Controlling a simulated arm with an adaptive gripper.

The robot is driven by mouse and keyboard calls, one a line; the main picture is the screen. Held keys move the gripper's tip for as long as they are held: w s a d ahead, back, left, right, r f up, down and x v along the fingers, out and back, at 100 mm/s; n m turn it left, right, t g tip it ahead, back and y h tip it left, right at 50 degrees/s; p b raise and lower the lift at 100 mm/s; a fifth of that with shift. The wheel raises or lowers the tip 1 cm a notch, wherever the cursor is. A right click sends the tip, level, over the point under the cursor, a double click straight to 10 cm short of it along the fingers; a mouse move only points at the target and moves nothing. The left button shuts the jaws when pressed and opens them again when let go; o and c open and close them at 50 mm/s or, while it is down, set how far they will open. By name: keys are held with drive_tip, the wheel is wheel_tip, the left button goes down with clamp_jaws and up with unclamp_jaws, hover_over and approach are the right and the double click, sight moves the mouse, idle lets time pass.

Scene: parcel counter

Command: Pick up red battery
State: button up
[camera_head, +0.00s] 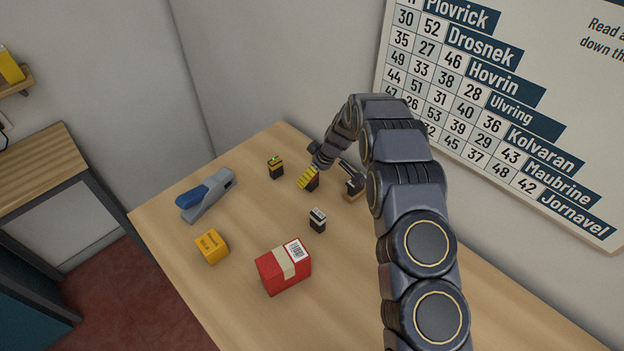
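I cannot make out a clearly red battery. A small black block with a green and yellow top (276,168) stands near the back left edge of the table. A small black block with a white top (317,221) stands near the middle. My arm reaches over from the right, and my gripper (312,174) is low at the back of the table. A yellow striped piece with a dark brownish side shows at its tip; I cannot tell whether it is a finger or an object. The fingers are too small and hidden to read.
A red box with a barcode label (284,267) lies at the front of the wooden table (370,285). A yellow box (212,247) and a blue-grey stapler-like tool (206,196) are at left. A dark object with a brown base (354,188) stands right of my gripper, near the wall.

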drive_tip(key=shift+x, duration=0.95)
drive_tip(key=shift+d, duration=0.1)
drive_tip(key=c, duration=1.2)
